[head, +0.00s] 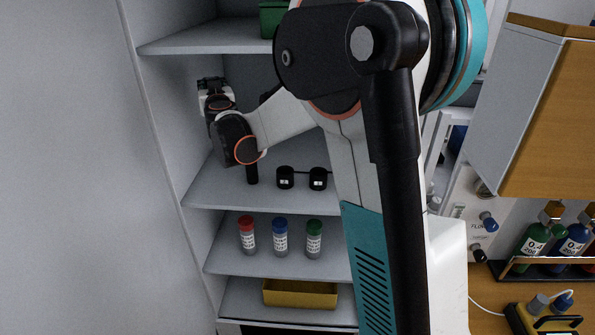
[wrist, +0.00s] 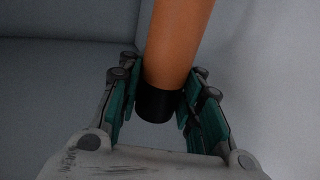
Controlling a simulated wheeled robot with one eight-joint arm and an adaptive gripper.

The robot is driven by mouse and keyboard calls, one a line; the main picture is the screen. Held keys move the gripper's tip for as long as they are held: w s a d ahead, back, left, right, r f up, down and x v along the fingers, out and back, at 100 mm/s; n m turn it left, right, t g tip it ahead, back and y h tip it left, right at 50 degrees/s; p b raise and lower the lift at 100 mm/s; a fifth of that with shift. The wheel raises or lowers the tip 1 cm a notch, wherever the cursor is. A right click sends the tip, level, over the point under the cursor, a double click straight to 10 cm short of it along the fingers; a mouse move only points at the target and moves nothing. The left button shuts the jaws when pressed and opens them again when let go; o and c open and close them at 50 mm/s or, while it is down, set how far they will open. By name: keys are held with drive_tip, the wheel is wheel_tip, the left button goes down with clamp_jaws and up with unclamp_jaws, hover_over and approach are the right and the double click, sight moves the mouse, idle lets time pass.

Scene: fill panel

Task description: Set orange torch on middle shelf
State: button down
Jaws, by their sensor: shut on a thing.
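The orange torch (wrist: 178,45) is an orange cylinder with a black end (wrist: 156,104) in the wrist view. My gripper (wrist: 155,100) is shut on it near the black end, with teal finger pads on both sides. The torch's far end runs out of the top of the wrist view. In the head view my gripper end (head: 214,95) is inside the shelf unit, near its left wall and above the shelf with black round items (head: 301,178). I cannot make out the torch in the head view. Whether it touches a shelf is unclear.
The top shelf (head: 190,38) holds a green bin (head: 272,18). A lower shelf (head: 225,262) holds red-, blue- and green-capped tubes (head: 280,238). A yellow tray (head: 300,294) sits below. My arm hides the unit's right part. Bottles (head: 533,240) stand at the right.

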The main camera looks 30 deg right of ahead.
wheel_tip(320, 180, down, 20)
drive_tip(key=b, duration=0.6)
drive_tip(key=shift+a, duration=0.4)
drive_tip(key=shift+w, duration=0.1)
drive_tip(key=shift+f, duration=0.15)
drive_tip(key=c, duration=1.2)
unclamp_jaws()
drive_tip(key=shift+o, duration=0.2)
